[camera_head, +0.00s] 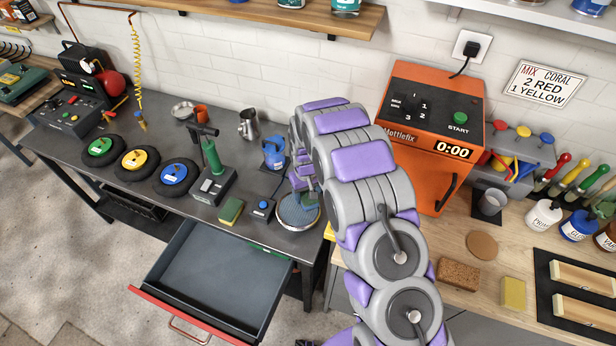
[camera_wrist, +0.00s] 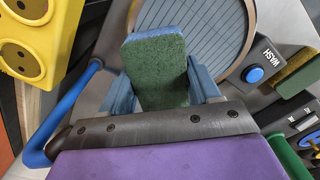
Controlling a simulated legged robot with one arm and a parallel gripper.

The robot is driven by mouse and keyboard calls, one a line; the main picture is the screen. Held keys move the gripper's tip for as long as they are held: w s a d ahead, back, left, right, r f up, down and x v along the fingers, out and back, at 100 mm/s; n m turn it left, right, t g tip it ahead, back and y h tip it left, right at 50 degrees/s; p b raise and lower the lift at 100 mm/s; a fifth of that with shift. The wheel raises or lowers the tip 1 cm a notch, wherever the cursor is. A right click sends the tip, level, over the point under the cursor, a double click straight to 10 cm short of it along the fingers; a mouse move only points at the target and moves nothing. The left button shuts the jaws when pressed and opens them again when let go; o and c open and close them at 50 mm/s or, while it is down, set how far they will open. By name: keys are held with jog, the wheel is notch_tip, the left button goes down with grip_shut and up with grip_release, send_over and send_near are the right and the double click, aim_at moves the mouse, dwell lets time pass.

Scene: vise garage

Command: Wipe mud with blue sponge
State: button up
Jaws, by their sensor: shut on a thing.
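My gripper (camera_wrist: 163,88) is shut on the blue sponge (camera_wrist: 155,70). Its green scouring face shows in the wrist view, with a blue layer along the far edge. In the head view the sponge (camera_head: 311,199) shows only in part beside my arm, at the round striped grate (camera_head: 291,216) on the grey bench. In the wrist view the grate (camera_wrist: 215,22) lies behind the sponge; I cannot tell whether they touch. I cannot make out any mud.
A WASH button box (camera_head: 261,208) and a yellow-green sponge (camera_head: 231,211) sit left of the grate. A blue-handled device (camera_head: 274,152) stands behind it. Wheels (camera_head: 137,161) lie farther left. An open drawer (camera_head: 215,285) juts out in front. An orange machine (camera_head: 425,125) stands at right.

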jog(key=r, duration=0.2)
jog(key=shift+s+a+r, duration=0.15)
jog(key=shift+a+r, duration=0.15)
jog(key=shift+a, duration=0.05)
jog(key=shift+d+r+p, duration=0.25)
jog(key=shift+d+r, duration=0.1)
jog(key=shift+r, duration=0.4)
jog(key=shift+d+r+p, duration=0.25)
jog(key=shift+d+r, duration=0.05)
jog(key=shift+r, duration=1.05)
jog(key=shift+a+r, duration=0.15)
jog(key=shift+a, duration=0.35)
jog(key=shift+d, duration=0.3)
jog(key=shift+d, duration=0.1)
